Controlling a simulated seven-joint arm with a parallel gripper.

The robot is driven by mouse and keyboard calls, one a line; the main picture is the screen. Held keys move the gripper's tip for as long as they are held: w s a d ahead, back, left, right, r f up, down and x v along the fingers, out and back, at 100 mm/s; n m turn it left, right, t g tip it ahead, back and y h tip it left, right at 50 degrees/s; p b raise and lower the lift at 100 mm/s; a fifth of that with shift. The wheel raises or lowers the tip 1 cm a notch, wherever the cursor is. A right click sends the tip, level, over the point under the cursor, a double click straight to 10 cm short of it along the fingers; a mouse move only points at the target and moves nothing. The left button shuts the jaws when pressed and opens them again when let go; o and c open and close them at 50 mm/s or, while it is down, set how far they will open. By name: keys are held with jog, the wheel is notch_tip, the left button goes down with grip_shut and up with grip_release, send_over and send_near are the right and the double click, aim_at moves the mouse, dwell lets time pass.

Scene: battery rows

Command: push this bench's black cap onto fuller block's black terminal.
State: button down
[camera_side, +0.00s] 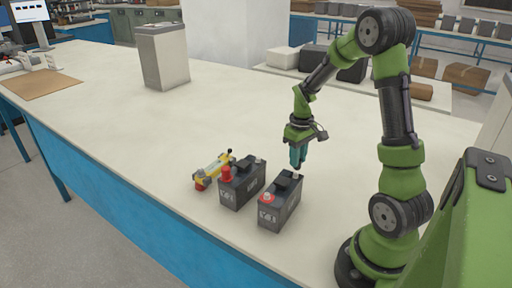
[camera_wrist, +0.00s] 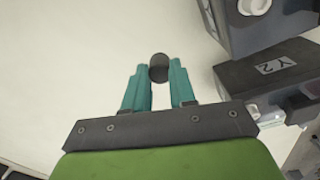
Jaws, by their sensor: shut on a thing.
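My gripper (camera_side: 297,163) is above the bench, just behind the right block. In the wrist view its teal fingers (camera_wrist: 158,76) are shut on a small round black cap (camera_wrist: 159,65). The cap is hard to make out in the side view. The left block (camera_side: 241,188) is dark grey, with a tall red piece at its front-left and a pale terminal (camera_side: 259,160) at its far end. The right block (camera_side: 279,208) has a low red piece and a pale terminal (camera_side: 295,175) near my gripper. I cannot tell which block is fuller.
A yellow and red tool (camera_side: 210,172) lies left of the left block. A grey bin (camera_side: 163,56) stands farther back. In the wrist view, dark block parts (camera_wrist: 275,66) fill the right side.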

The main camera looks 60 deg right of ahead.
aim_at(258, 158)
jog(key=r, duration=0.4)
jog(key=shift+w+a+r, duration=0.1)
jog(key=shift+w+a, duration=0.2)
jog(key=shift+a, duration=0.05)
jog(key=w+a+r, duration=0.7)
jog(key=w+a, duration=0.1)
jog(key=shift+w+f, duration=0.1)
jog(key=shift+f, duration=2)
jog(key=shift+f, duration=1.45)
dwell(0.6)
jog(key=shift+c, duration=1.9)
grip_release()
jog(key=shift+r, duration=0.1)
notch_tip(258, 158, up, 7)
